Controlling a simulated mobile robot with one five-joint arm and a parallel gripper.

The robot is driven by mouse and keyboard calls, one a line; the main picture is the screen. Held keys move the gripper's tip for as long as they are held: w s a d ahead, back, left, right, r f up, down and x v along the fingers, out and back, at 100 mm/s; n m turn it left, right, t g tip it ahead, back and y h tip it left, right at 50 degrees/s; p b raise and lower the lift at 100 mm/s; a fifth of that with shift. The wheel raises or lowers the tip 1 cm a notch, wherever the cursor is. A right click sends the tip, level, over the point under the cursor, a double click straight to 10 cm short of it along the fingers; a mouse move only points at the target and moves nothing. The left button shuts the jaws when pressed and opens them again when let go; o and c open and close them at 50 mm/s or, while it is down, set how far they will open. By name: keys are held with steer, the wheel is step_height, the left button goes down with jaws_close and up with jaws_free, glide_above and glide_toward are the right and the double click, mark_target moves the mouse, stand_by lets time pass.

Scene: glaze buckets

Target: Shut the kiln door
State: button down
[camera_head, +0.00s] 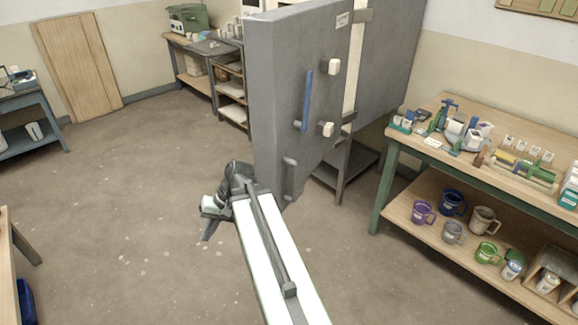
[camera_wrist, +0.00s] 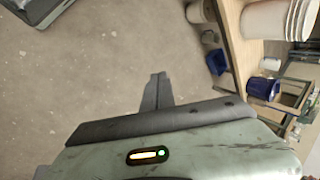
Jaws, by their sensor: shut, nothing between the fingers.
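The kiln door (camera_head: 285,90) is a tall grey panel in the middle of the head view, with a blue upright bar (camera_head: 307,99) and two pale knobs on its face. It stands open, swung out from the grey kiln (camera_head: 392,55), and a cream strip shows between them. My gripper (camera_head: 207,230) is low in front of the door's lower left, over the floor and apart from the door. In the wrist view its fingers (camera_wrist: 157,90) are shut together and empty, with bare floor beyond. The door's inner face is hidden.
A workbench (camera_head: 393,160) with tools and mugs stands at the right. Shelving (camera_head: 232,88) stands behind the door at the left. The floor (camera_head: 120,190) left of my arm is clear. The wrist view shows white buckets (camera_wrist: 268,20) on a wooden bench and a blue bin (camera_wrist: 215,63).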

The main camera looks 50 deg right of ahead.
steer(key=s+d+r+m+t+y+b, duration=0.25)
steer(key=d+m+t, duration=0.2)
steer(key=d, duration=0.85)
steer(key=m+t+h+b, duration=0.3)
steer(key=m+t+h, duration=0.15)
steer(key=t, duration=0.55)
glide_toward(279, 156)
steer(key=shift+m+y, duration=0.3)
steer(key=shift+y, duration=0.1)
steer(key=x, duration=0.6)
steer(key=shift+w+d+f, duration=0.2)
steer(key=shift+w+f, duration=0.05)
steer(key=shift+w, duration=0.25)
